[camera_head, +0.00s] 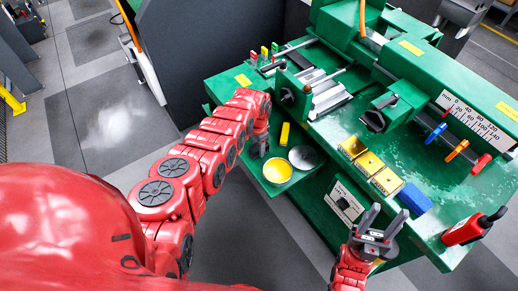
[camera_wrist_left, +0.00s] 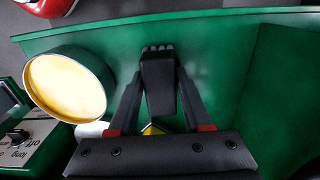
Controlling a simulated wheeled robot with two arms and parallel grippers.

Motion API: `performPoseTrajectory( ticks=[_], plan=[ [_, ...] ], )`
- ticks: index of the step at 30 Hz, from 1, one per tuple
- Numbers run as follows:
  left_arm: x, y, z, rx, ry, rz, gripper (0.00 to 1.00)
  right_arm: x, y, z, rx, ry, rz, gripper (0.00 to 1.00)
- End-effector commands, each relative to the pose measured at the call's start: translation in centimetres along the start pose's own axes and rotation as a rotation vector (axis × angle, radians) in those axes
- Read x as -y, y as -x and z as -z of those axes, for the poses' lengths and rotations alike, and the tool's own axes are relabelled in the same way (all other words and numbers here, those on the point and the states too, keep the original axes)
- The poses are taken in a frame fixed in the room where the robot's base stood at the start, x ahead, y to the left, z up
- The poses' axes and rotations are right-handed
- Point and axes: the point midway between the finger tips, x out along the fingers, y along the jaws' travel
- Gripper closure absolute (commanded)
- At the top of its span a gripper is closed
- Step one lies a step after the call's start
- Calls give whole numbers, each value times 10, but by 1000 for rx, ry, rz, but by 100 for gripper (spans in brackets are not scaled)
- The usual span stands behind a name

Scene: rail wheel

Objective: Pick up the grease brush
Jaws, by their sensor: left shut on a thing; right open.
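My left gripper (camera_head: 260,148) is over the green side shelf of the machine, left of the grease tin. In the left wrist view its two dark fingers (camera_wrist_left: 158,105) are shut on a dark piece with a ridged, bristle-like end, apparently the grease brush (camera_wrist_left: 158,75). In the head view the gripper and arm largely hide this piece. I cannot tell whether it touches the shelf. The round tin of yellow grease (camera_head: 278,170) stands beside it and also shows in the left wrist view (camera_wrist_left: 65,85). My right gripper (camera_head: 372,226) is open and empty near the bench's front edge.
A yellow bar (camera_head: 284,134) and a round grey dish (camera_head: 303,157) are on the shelf (camera_head: 262,187) near the tin. Several yellow-topped boxes (camera_head: 370,163) and a blue block (camera_head: 415,198) lie on the green bench. A red tool (camera_head: 463,231) is at its right edge.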

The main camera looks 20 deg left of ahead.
Motion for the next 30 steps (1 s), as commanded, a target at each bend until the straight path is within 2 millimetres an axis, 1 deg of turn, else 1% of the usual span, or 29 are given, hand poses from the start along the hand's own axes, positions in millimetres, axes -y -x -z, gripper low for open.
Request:
performPoseTrajectory(
  ticks=[5,8,11,12,14,15,17,19,22,24,30],
  plan=[
    [0,2,0,-1,0,0,100,0,-2,0,0,0,0,50],
    [0,9,0,-1,1,-1,100,0,-6,1,0,0,0,50],
    [1,23,0,-2,3,-1,100,-1,-15,3,0,0,0,50],
    [1,31,-1,0,2,-1,100,-1,-20,4,0,0,0,50],
    [1,38,0,1,0,-2,100,-1,-20,3,0,0,0,50],
    [3,47,0,-1,2,1,100,-1,-21,4,0,0,0,50],
    [2,56,-2,3,1,3,100,-1,-24,4,0,0,0,50],
    [2,65,1,-3,-1,4,100,-1,-19,3,0,0,0,50],
    [2,77,-1,3,0,4,100,-1,-18,3,0,0,0,50],
    [1,85,0,0,-2,2,100,-1,-16,3,0,0,0,50],
    [1,98,0,1,-1,1,100,-1,-15,2,0,0,0,50]
  ],
)
